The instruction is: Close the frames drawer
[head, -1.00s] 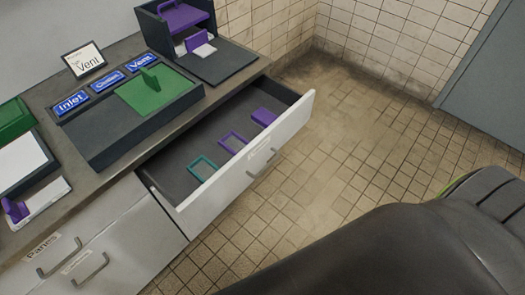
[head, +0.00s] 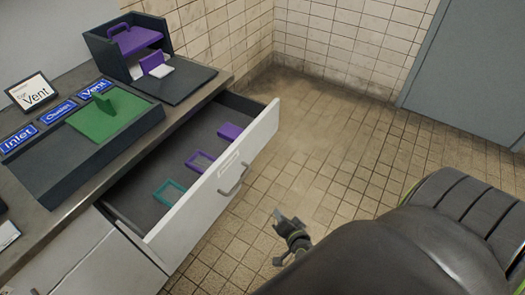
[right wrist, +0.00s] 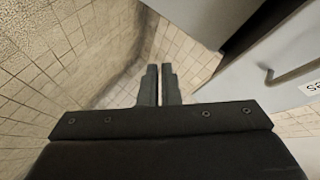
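The open drawer (head: 215,185) sticks out from under the counter, with a white front, a bar handle (head: 236,181) and a label too small to read. Inside lie a teal frame (head: 169,192), a purple frame (head: 200,161) and a solid purple piece (head: 230,131). My right gripper (head: 279,232) is over the floor, in front of and to the right of the drawer front, apart from it. In the right wrist view, its fingers (right wrist: 159,84) are together with nothing between them, and a pale front with a handle (right wrist: 290,75) shows at right. My left gripper is not in view.
The counter (head: 62,205) holds a dark tray (head: 85,160) with a green panel, blue signs, a Vent card (head: 32,92) and a dark box (head: 125,45) with purple pieces. Tiled floor (head: 320,150) in front of the drawer is clear. A grey door (head: 470,70) stands at back right.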

